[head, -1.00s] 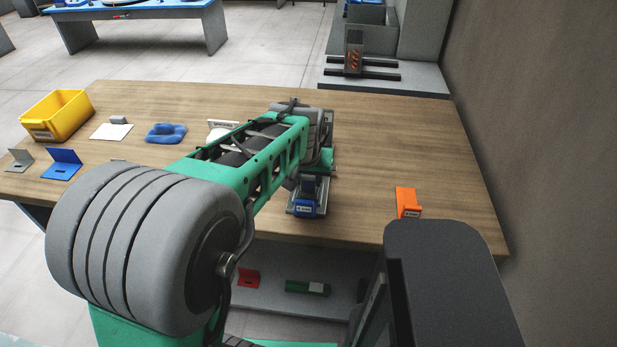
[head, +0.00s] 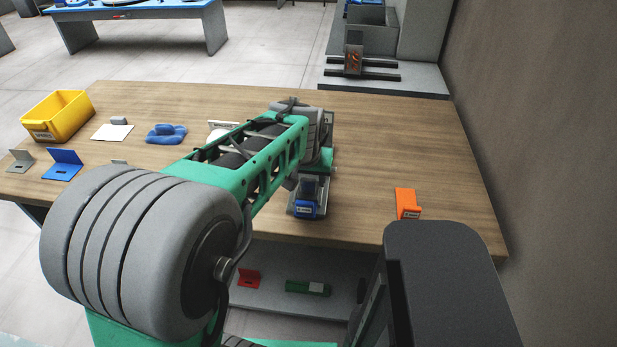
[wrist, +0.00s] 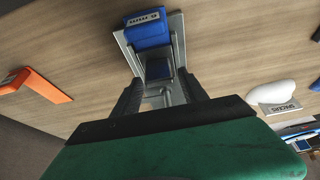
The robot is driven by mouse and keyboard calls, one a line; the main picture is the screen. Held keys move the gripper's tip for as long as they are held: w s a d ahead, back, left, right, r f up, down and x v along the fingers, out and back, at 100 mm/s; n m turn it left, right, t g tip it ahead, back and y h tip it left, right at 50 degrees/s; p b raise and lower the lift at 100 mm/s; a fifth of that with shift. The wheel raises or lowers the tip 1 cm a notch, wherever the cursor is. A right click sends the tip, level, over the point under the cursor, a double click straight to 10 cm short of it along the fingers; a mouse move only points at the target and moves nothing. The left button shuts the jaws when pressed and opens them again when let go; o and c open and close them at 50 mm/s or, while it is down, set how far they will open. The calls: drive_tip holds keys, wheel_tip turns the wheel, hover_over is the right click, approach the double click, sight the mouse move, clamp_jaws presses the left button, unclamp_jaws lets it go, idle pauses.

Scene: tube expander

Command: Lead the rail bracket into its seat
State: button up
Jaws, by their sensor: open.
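A blue labelled block (wrist: 148,28) sits at one end of a grey metal plate (wrist: 178,40) on the table. The same blue block shows in the head view (head: 306,210). A darker blue part (wrist: 158,68) stands on the plate between the block and my gripper. My gripper (wrist: 160,92) is open over the plate, its dark fingers on either side of the grey metal there. I cannot tell whether they touch it. My arm hides the gripper in the head view. No readable label identifies the rail bracket or its seat, so I cannot tell which parts they are.
An orange bracket (head: 407,203) stands near the table's front right. A white piece with a spacers label (wrist: 278,95) lies beside the plate. Blue (head: 63,164) and grey (head: 19,160) brackets and a yellow bin (head: 57,115) are at left. The table's right side is mostly clear.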

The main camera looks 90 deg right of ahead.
drive_tip(key=shift+p+v, duration=0.75)
drive_tip(key=shift+v, duration=0.6)
drive_tip(key=shift+o, duration=0.3)
drive_tip(key=o, duration=0.5)
drive_tip(key=shift+o, duration=0.2)
drive_tip(key=o, duration=0.3)
drive_tip(key=shift+o, duration=0.9)
